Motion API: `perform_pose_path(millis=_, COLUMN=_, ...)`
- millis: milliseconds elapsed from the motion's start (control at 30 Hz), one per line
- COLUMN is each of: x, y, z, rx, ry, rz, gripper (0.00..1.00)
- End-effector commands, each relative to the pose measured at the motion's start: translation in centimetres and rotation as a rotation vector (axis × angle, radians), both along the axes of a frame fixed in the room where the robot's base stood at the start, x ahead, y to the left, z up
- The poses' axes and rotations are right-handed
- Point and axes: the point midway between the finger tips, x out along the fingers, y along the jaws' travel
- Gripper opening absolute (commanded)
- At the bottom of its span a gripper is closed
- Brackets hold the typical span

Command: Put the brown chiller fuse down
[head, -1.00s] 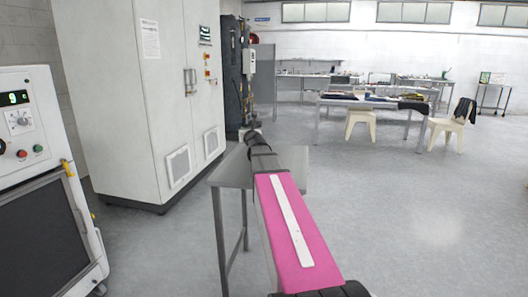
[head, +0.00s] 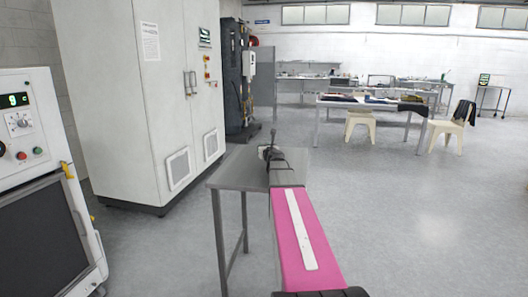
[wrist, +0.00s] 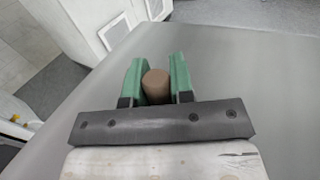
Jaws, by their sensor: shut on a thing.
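The brown chiller fuse (wrist: 156,84) is a brown cylinder in the wrist view, standing out between the two green fingers of my gripper (wrist: 158,66). The fingers are shut on its sides. In the head view my gripper (head: 268,152) is over the back part of a grey metal table (head: 236,171), and the fuse is too small and too covered to make out there. The table top also fills much of the wrist view (wrist: 240,75) below the fuse. I cannot tell whether the fuse touches it.
A tall pale cabinet (head: 130,90) stands behind and left of the table. A white machine with a display (head: 25,130) is at the near left. The left part of the table top is bare. Open floor (head: 430,220) lies to the right, with workbenches and chairs farther back.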

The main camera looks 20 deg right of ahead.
Motion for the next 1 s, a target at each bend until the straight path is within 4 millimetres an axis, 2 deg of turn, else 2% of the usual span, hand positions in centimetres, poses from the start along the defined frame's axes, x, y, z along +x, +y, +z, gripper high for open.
perform_pose_path(millis=133, x=0.0, y=0.0, z=-1.4, rx=0.0, ry=0.001, rz=0.0, gripper=0.0)
perform_pose_path(millis=533, x=0.0, y=0.0, z=-1.7, rx=0.0, ry=0.0, rz=0.0, gripper=0.0)
perform_pose_path(millis=567, x=0.0, y=0.0, z=-1.7, rx=-0.001, ry=0.0, rz=0.0, gripper=0.29)
perform_pose_path(millis=600, x=0.0, y=0.0, z=-1.7, rx=-0.001, ry=0.0, rz=0.0, gripper=0.42)
perform_pose_path(millis=633, x=0.0, y=0.0, z=-1.7, rx=-0.001, ry=0.0, rz=0.0, gripper=0.47)
perform_pose_path(millis=1000, x=0.0, y=0.0, z=-1.5, rx=0.0, ry=0.0, rz=0.0, gripper=0.47)
